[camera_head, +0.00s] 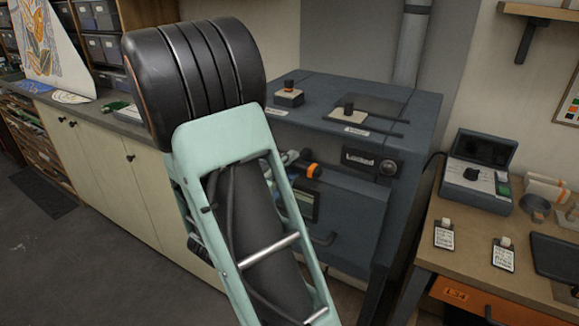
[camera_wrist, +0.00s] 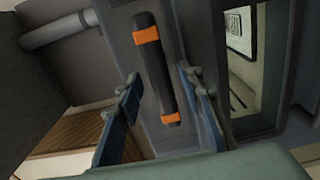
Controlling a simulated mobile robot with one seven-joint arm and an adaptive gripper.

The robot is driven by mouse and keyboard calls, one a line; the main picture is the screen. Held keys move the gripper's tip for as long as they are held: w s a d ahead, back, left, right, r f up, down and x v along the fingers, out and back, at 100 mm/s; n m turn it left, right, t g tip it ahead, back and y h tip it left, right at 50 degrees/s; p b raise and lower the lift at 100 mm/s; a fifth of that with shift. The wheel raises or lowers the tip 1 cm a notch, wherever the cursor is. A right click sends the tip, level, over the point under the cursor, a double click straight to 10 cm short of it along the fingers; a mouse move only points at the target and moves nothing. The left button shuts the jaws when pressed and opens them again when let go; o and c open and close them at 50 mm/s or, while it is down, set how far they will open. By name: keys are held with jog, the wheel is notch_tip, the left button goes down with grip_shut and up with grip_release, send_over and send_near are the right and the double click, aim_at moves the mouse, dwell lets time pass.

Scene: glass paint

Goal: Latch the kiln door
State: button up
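The dark blue-grey kiln (camera_head: 345,85) stands behind my arm. Its door (camera_head: 355,215) fills the front, partly hidden by my arm; I cannot tell whether it is fully shut. A black handle with orange bands (camera_head: 313,171) shows beside my arm. In the wrist view the handle (camera_wrist: 157,75) stands slightly tilted on the blue-grey front. My gripper (camera_wrist: 162,82) is open, its two fingers on either side of the handle's lower part with visible gaps. In the head view my gripper is mostly hidden behind my arm.
A dark-framed window (camera_wrist: 247,65) is right of the handle in the wrist view. A wooden workbench (camera_head: 460,230) with a grey control box (camera_head: 475,185) stands right of the kiln. Cream cabinets (camera_head: 110,170) run along the left.

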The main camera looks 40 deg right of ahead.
jog(key=shift+d, duration=0.1)
grip_shut()
dwell(0.3)
